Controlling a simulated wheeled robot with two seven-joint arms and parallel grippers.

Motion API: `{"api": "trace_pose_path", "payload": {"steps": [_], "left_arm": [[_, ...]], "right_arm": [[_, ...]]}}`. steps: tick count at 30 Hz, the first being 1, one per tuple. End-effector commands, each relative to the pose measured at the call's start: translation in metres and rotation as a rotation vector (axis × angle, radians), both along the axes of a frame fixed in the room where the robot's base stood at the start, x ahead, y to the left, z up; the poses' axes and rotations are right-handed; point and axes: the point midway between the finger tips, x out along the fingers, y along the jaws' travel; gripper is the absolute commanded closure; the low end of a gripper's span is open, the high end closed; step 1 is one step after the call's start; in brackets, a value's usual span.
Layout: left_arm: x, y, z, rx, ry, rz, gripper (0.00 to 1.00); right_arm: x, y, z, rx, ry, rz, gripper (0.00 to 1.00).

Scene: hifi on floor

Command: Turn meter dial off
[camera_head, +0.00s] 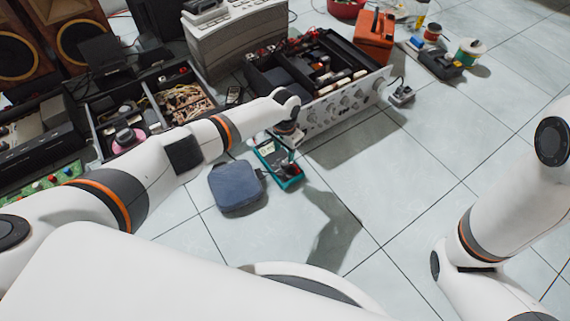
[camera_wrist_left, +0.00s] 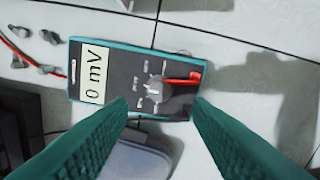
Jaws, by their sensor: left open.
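The multimeter (camera_head: 268,152) is a dark meter with a teal case, lying on the tiled floor in front of the opened hi-fi unit. In the left wrist view the meter (camera_wrist_left: 118,63) shows a display (camera_wrist_left: 94,79) reading 0 mV. My left gripper (camera_head: 288,137) is over the meter. In the left wrist view its two green fingers (camera_wrist_left: 160,103) are open, with the dial between and beyond their tips. Contact cannot be told. My right gripper is out of view.
A blue-grey pouch (camera_head: 236,187) lies left of the meter. The opened hi-fi unit (camera_head: 350,112) with front knobs stands behind it. An orange case (camera_head: 375,38) and spools are behind right. The floor (camera_head: 400,170) to the right is clear.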

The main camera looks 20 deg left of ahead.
Motion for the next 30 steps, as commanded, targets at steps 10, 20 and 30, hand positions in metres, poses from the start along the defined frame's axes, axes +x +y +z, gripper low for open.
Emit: {"api": "trace_pose_path", "payload": {"steps": [10,20,30], "left_arm": [[0.001,0.000,-0.054,0.000,-0.001,-0.001,0.54],[0.001,0.000,-0.058,-0.001,-0.003,-0.001,0.54],[0.001,0.000,-0.058,-0.001,-0.002,-0.001,0.93]], "right_arm": [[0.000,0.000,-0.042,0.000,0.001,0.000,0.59],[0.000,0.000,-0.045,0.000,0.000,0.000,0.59],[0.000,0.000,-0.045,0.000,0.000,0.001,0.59]]}}
